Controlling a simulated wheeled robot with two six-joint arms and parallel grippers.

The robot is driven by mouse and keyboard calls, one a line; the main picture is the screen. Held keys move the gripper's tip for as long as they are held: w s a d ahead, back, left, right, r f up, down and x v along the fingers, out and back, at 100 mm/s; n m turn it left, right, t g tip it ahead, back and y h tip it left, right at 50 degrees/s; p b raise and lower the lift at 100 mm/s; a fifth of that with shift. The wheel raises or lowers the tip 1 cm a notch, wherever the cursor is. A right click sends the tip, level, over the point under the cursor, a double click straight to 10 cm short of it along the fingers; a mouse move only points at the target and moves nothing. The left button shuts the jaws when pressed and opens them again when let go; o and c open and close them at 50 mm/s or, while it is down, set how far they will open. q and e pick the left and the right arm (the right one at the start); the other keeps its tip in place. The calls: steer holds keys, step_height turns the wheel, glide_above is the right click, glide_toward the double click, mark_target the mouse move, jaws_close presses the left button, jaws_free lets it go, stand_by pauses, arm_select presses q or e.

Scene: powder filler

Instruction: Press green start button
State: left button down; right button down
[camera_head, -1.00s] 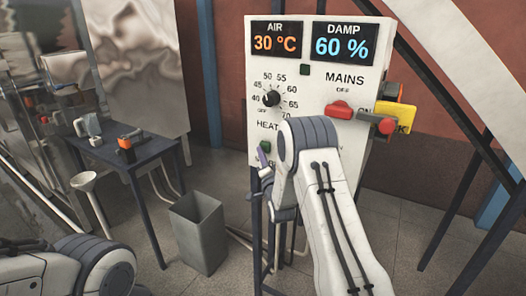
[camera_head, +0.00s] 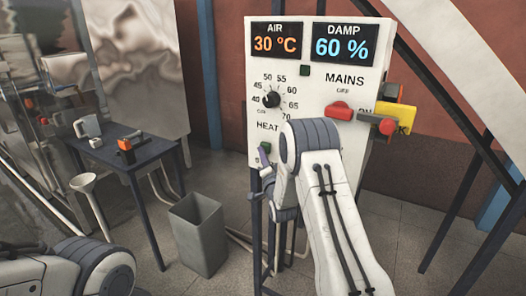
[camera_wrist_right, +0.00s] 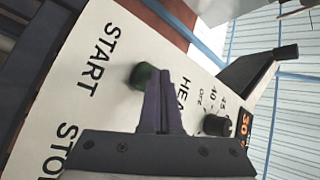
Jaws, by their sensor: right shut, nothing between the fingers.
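The green start button (camera_wrist_right: 146,76) sticks out of the white panel beside the word START in the right wrist view. In the head view it is a small green spot (camera_head: 265,147) low on the panel, left of my arm. My right gripper (camera_wrist_right: 157,72) is shut and empty, its purple-grey fingers together. Its tips overlap the button's edge in the wrist view; I cannot tell whether they touch it. In the head view the right gripper (camera_head: 265,159) is just below the button, partly hidden by my own wrist. My left gripper is not in view.
The white control panel (camera_head: 288,84) carries a black heat dial (camera_head: 271,99), a red mains switch (camera_head: 339,111) and a yellow box with a red knob (camera_head: 398,119) at its side. A grey bin (camera_head: 199,232) and a dark table (camera_head: 150,152) stand to the left.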

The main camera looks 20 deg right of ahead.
steer(key=shift+w+d, duration=0.15)
steer(key=shift+d, duration=0.1)
stand_by(0.4)
steer(key=shift+s+a+b, duration=0.4)
steer(key=shift+s+a, duration=0.2)
steer(key=shift+a, duration=0.2)
steer(key=shift+a, duration=0.1)
steer(key=s+a, duration=0.1)
steer(key=a, duration=0.1)
steer(key=s+a+b, duration=0.1)
steer(key=s, duration=0.1)
steer(key=shift+a, duration=0.4)
stand_by(0.4)
